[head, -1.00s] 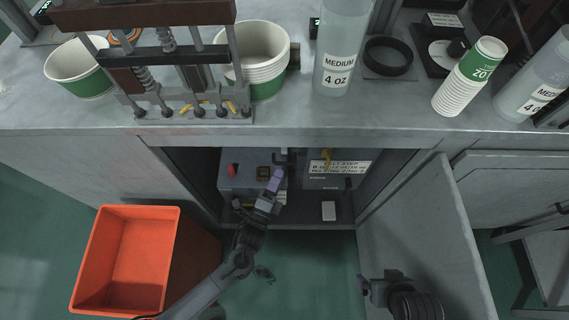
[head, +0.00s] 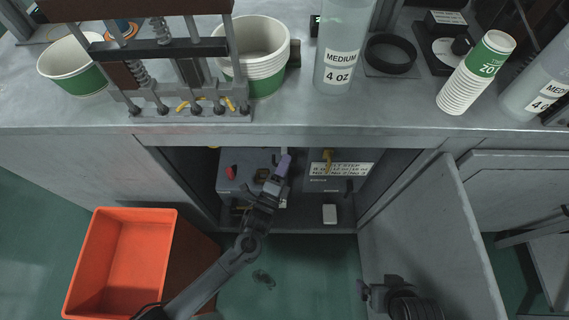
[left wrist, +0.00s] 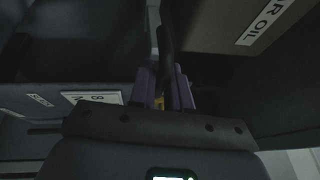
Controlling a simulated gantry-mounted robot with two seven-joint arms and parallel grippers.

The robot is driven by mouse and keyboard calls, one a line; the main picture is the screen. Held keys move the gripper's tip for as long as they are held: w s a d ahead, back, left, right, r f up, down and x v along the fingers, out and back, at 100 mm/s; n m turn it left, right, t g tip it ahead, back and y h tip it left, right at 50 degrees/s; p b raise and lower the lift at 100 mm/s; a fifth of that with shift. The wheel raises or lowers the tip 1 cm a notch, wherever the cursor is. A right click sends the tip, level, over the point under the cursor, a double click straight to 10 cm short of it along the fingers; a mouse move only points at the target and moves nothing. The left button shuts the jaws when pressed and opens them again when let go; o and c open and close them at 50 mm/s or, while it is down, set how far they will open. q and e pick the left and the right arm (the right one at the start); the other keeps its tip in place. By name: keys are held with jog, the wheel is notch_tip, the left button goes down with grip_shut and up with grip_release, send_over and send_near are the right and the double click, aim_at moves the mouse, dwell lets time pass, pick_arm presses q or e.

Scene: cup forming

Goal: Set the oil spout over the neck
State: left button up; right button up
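My left gripper (head: 284,165) reaches into the open cabinet under the counter, in front of a grey box with a red knob. In the left wrist view its purple fingers (left wrist: 168,88) close around a slim dark piece (left wrist: 166,45), which looks like the oil spout. It points away from the gripper and its far end is hard to make out. A small yellow bit shows between the fingers. I cannot pick out the neck in the dark cabinet. My right gripper (head: 366,290) is low at the right by the open door; its opening is unclear.
The grey box (head: 232,187) stands beside a labelled unit (head: 340,168) with a yellow piece on top. The cabinet door (head: 430,235) stands open. An orange bin (head: 120,265) is at the left. A panel lettered "R OIL" (left wrist: 265,20) shows in the left wrist view.

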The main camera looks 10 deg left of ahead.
pick_arm(q)
grip_shut()
jog(key=s+d+p, duration=0.2)
jog(key=s+p, duration=0.5)
jog(key=s, duration=0.3)
jog(key=shift+o, duration=2)
grip_release()
jog(key=shift+r, duration=0.1)
jog(key=shift+o, duration=0.7)
jog(key=shift+s, duration=0.15)
